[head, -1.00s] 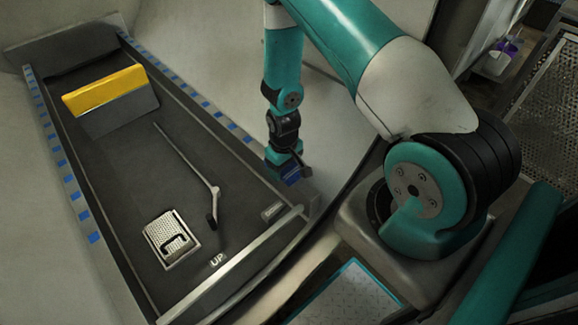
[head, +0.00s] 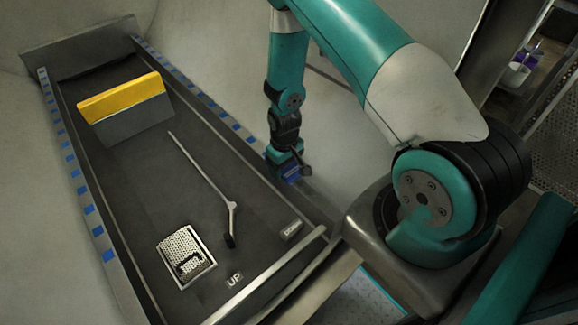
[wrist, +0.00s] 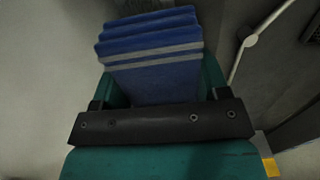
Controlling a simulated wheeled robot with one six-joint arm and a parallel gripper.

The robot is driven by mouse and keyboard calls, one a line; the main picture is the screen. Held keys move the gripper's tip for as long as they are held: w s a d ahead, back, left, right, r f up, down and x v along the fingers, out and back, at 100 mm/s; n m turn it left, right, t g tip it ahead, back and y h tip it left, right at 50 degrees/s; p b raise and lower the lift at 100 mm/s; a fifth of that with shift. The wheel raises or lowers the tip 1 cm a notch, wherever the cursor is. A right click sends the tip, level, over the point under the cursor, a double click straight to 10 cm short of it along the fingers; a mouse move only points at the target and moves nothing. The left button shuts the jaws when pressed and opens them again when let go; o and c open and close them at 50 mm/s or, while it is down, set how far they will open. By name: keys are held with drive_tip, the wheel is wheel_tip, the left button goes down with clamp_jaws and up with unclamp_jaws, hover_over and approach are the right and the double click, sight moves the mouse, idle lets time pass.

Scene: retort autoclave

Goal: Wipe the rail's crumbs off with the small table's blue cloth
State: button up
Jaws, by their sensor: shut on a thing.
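My gripper (head: 287,165) is shut on the blue cloth (head: 291,174), low at the near part of the right-hand rail (head: 236,127). Blue squares line this rail and the left-hand rail (head: 75,165). I cannot make out crumbs on either. The small table is not clearly recognisable.
Between the rails, the dark floor carries a yellow-topped grey block (head: 125,108), a thin grey rod with a dark end (head: 205,172) and a perforated plate with a black handle (head: 175,246). A pale bar (head: 265,275) crosses the near end. Curved pale walls rise on both sides.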

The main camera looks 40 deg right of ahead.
drive_tip(key=shift+w+f, duration=0.15)
drive_tip(key=shift+w, duration=0.25)
drive_tip(key=shift+w+a+r+p, duration=0.2)
drive_tip(key=shift+a+r+p, duration=0.05)
drive_tip(key=shift+p, duration=0.25)
wheel_tip(320, 180, up, 2)
drive_tip(key=shift+a+r+p, duration=0.15)
drive_tip(key=shift+p, duration=0.2)
drive_tip(key=shift+s+d+r+p, duration=0.15)
drive_tip(key=shift+d+r+p, duration=0.2)
drive_tip(key=shift+r+p, duration=1.9)
drive_tip(key=shift+r, duration=0.4)
